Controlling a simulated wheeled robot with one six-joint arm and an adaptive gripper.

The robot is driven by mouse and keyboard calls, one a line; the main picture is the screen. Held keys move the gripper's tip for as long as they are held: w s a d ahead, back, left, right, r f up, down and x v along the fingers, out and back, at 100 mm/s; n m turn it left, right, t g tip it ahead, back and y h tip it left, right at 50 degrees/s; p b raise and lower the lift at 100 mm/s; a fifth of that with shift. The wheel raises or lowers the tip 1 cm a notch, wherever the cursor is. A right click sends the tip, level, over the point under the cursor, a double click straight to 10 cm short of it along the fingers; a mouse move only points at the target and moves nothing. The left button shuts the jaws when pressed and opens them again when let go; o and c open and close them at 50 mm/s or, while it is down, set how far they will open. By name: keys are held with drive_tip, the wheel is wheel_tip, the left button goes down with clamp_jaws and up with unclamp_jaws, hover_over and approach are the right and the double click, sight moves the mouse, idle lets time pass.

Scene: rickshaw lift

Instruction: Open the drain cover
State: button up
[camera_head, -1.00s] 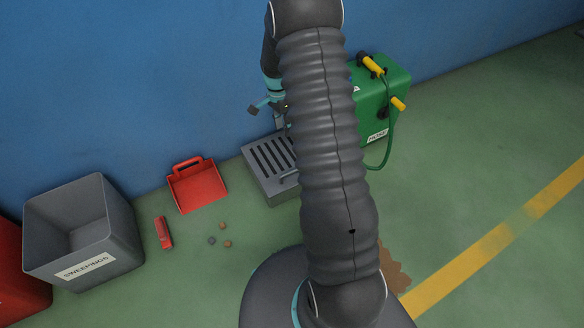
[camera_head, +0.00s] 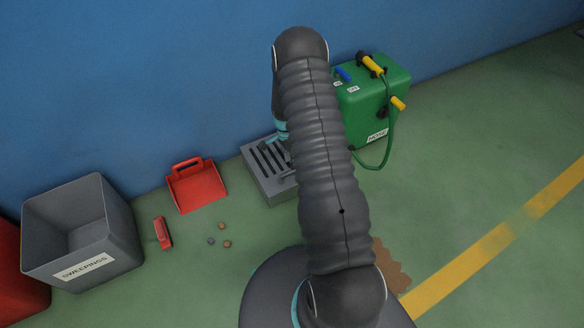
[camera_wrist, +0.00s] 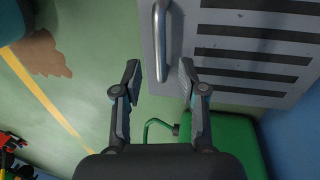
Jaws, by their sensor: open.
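The drain cover is a grey slotted grate (camera_head: 262,172) on a low grey box against the blue wall, partly hidden behind my arm in the head view. In the wrist view the grate (camera_wrist: 255,48) fills the upper right, with dark slots. A metal bar handle (camera_wrist: 161,40) runs along its near edge. My gripper (camera_wrist: 158,72) is open, its two fingers on either side of the handle's lower end as seen from the wrist. I cannot tell how far the fingertips are from the handle in depth. My fingers are mostly hidden in the head view.
A green hose box (camera_head: 372,110) stands right of the grate, its hose hanging to the floor. A red dustpan (camera_head: 197,187), a red brush (camera_head: 163,233), small debris (camera_head: 223,242) and a grey sweepings bin (camera_head: 85,235) lie left. Open floor extends right.

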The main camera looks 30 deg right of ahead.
drive_tip(key=shift+s+f, duration=0.2)
drive_tip(key=shift+f, duration=0.8)
drive_tip(key=shift+s+f, duration=0.2)
drive_tip(key=shift+f, duration=0.8)
clamp_jaws()
